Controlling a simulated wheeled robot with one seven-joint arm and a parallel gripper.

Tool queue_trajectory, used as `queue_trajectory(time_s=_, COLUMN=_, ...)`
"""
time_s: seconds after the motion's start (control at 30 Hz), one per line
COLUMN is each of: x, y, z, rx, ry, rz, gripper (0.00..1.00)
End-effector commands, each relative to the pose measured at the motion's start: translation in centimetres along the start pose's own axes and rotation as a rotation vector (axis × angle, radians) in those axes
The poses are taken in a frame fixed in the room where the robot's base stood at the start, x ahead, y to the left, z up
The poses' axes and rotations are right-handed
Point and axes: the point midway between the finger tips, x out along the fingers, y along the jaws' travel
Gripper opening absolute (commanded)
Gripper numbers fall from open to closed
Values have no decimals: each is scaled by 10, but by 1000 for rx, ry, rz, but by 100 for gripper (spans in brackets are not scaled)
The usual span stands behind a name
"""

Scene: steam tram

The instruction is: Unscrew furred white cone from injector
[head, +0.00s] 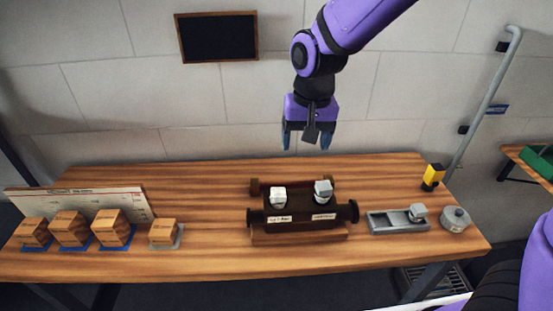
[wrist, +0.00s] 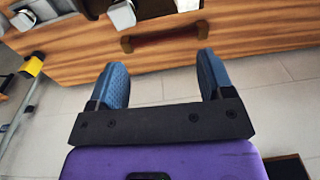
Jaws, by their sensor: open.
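The injector (head: 300,226) is a dark brown block with round ends on the wooden bench. Two blocky caps stand upright on it: a white one at left, the white cone (head: 278,194), and a grey one (head: 323,188) at right. A small pale label sits in front of each. My gripper (head: 308,140) points down, open and empty, above and behind the injector, apart from it. In the wrist view the open fingers (wrist: 162,72) have nothing between them.
A grey tray (head: 385,223) with a grey cap (head: 417,211) lies right of the injector, beside a round grey tin (head: 456,218). A yellow-and-black object (head: 433,177) stands behind. Several wooden blocks (head: 72,228) and a white board (head: 90,200) are at left.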

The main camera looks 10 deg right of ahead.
Motion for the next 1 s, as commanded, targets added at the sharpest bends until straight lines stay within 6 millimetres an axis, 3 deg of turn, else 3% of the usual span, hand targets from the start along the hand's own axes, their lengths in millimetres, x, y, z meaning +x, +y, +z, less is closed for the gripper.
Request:
queue_trajectory(time_s=0.1, x=30, y=-25, z=-2, rx=-3, ry=-35, rz=22, gripper=74)
queue_trajectory(time_s=0.3, x=57, y=-46, z=-1, rx=3, ry=-60, rz=43, gripper=74)
queue_trajectory(time_s=0.57, x=75, y=-49, z=0, rx=5, ry=-65, rz=47, gripper=74)
queue_trajectory(time_s=1.0, x=144, y=-45, z=5, rx=5, ry=-65, rz=48, gripper=74)
